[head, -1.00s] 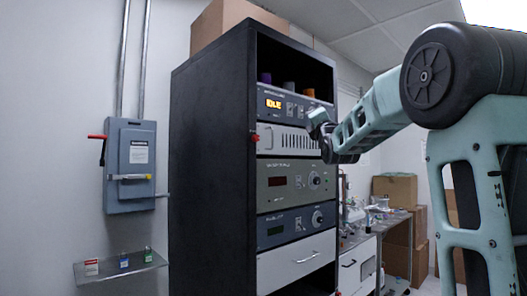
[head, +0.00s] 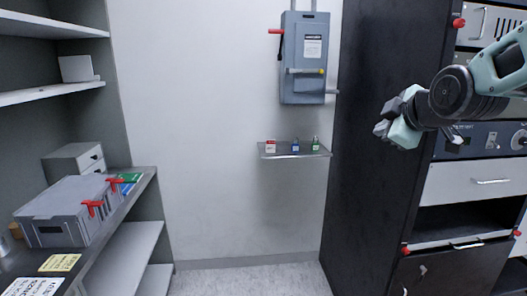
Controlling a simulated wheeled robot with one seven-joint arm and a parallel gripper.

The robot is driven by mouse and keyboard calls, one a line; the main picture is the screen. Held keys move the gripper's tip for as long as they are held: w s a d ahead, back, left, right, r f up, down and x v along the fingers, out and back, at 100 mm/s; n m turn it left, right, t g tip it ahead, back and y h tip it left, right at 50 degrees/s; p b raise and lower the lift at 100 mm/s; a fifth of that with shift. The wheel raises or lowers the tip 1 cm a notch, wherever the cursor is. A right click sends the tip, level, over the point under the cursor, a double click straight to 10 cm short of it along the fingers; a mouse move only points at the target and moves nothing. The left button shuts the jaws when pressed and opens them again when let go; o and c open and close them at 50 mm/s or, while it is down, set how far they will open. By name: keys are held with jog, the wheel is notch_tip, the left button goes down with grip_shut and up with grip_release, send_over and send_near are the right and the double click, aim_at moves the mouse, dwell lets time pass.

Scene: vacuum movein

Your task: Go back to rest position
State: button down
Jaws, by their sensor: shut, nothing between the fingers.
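My gripper (head: 384,131) is at the right of the head view, in front of the black equipment rack (head: 385,190). Its fingers point left and look shut, with nothing held. My arm reaches in from the right edge, bent at the wrist. The gripper appears apart from the rack and from the wall shelf to its left.
A grey switch box (head: 303,60) with a red lever hangs on the wall. Below it, a small shelf (head: 280,156) holds several small items. At left, a shelving unit carries a grey crate (head: 62,232) with red clamps. The middle floor is clear.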

jog(key=s+a+f+m+g+y, duration=0.1)
jog(key=s+a+f+g, duration=0.3)
jog(key=s+a+f, duration=0.4)
jog(key=s+a+f+m+g+y, duration=0.15)
jog(key=s+a+f+g, duration=0.3)
jog(key=s, duration=0.45)
jog(key=s+f+m+g+h, duration=0.1)
jog(key=s+f+g, duration=0.1)
jog(key=s, duration=0.6)
jog(key=s+f+m+g+h, duration=0.1)
jog(key=s+f, duration=0.3)
jog(key=s, duration=0.4)
jog(key=shift+s+a+f+g+h, duration=0.3)
jog(key=shift+f+g+h, duration=0.15)
jog(key=shift+h, duration=0.1)
jog(key=shift+w+d+r+m, duration=0.1)
jog(key=shift+m, duration=0.25)
